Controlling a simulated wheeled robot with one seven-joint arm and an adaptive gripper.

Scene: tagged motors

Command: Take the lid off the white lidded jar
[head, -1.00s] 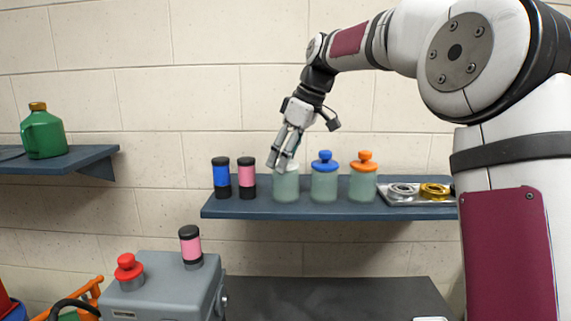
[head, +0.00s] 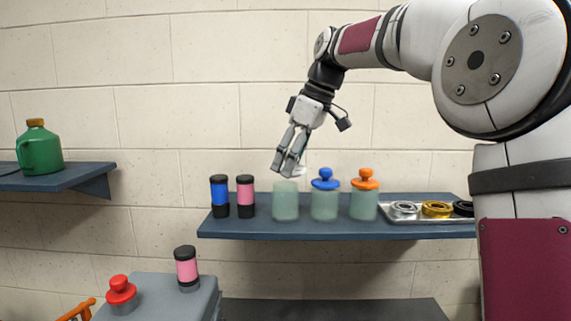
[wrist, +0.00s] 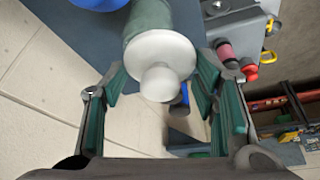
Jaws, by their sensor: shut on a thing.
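The white lidded jar's pale green body (head: 285,205) stands upright on the blue-grey wall shelf, the leftmost of three jars. Its white lid (wrist: 160,55), a disc with a round knob, sits between my fingers in the wrist view. My gripper (head: 284,172) is shut on the lid, a little above the jar. In the head view the lid is mostly hidden by the fingers, and the jar's top shows without it. The wrist view shows the gripper (wrist: 160,70) from behind, with the green jar body beyond the lid.
A blue-lidded jar (head: 324,204) and an orange-lidded jar (head: 364,204) stand close on the right. A pink cylinder (head: 245,196) and a blue cylinder (head: 219,196) stand left. A metal tray (head: 388,213) with rings lies at the shelf's right. Bare wall is above.

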